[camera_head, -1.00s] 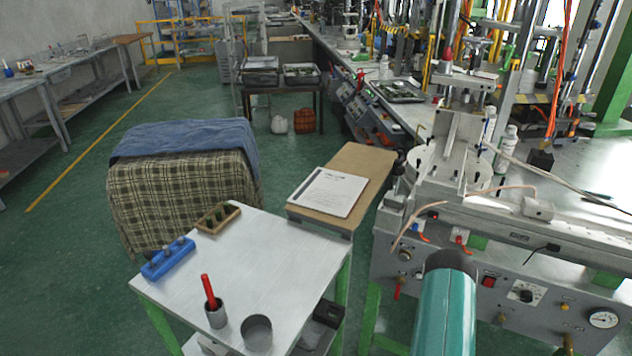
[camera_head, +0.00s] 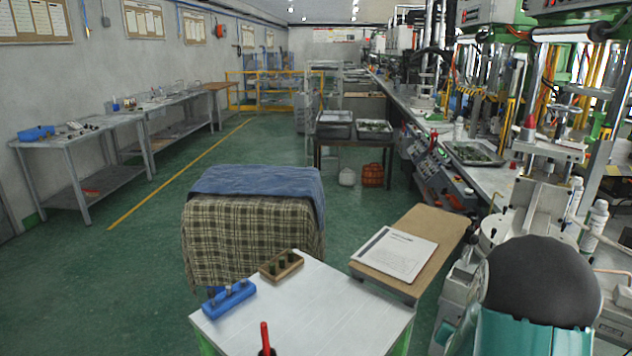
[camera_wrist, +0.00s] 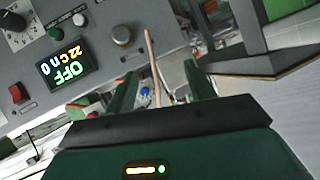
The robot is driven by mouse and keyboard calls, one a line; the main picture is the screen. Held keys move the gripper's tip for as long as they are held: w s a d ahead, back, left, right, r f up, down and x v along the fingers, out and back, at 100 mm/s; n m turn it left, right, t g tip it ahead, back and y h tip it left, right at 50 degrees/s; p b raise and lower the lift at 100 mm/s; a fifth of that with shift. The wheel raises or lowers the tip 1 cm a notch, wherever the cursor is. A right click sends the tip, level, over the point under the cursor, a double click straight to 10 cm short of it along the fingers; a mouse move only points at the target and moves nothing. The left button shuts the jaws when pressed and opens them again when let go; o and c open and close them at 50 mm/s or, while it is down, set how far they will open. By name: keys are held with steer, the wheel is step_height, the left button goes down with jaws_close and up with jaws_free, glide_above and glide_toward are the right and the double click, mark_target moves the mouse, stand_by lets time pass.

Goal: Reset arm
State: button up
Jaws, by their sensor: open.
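My gripper (camera_wrist: 162,82) shows in the wrist view, its two green fingers apart. I see nothing held between them. Beyond the fingers is a grey control panel (camera_wrist: 95,25) with knobs and a lit display (camera_wrist: 68,66) reading OFF, seen turned over. A thin pinkish cable (camera_wrist: 152,55) runs past the fingers; I cannot tell if it touches them. In the head view my teal arm with its black rounded joint fills the lower right and hides part of the machine (camera_head: 530,215). I cannot make out my gripper there.
A white-topped table (camera_head: 310,310) stands in front, with a blue holder (camera_head: 230,299), a wooden block (camera_head: 281,265) and a red-handled tool (camera_head: 265,337). A paper (camera_head: 395,253) lies on a brown board (camera_head: 430,232). A cloth-covered stack (camera_head: 250,235) is behind. Green floor (camera_head: 110,285) is clear at left.

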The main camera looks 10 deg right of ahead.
steer(key=s+a+r+n+g+y, duration=0.1)
steer(key=s+a+r+n+y, duration=0.15)
steer(key=a+r, duration=0.6)
steer(key=s+a+r+n+g+y, duration=0.1)
steer(key=s+a+r+n+y, duration=0.15)
steer(key=a+r, duration=0.65)
steer(key=s+a+r+n+g+y, duration=0.1)
steer(key=s+a+r+n, duration=0.1)
steer(key=s+a, duration=0.3)
steer(key=s+a+r+n+g, duration=0.2)
steer(key=s+a, duration=0.4)
steer(key=s, duration=0.8)
steer(key=shift+a+r+y, duration=0.25)
steer(key=shift+r+y, duration=0.15)
steer(key=shift+c, duration=0.2)
steer(key=c, duration=0.3)
steer(key=shift+c, duration=0.2)
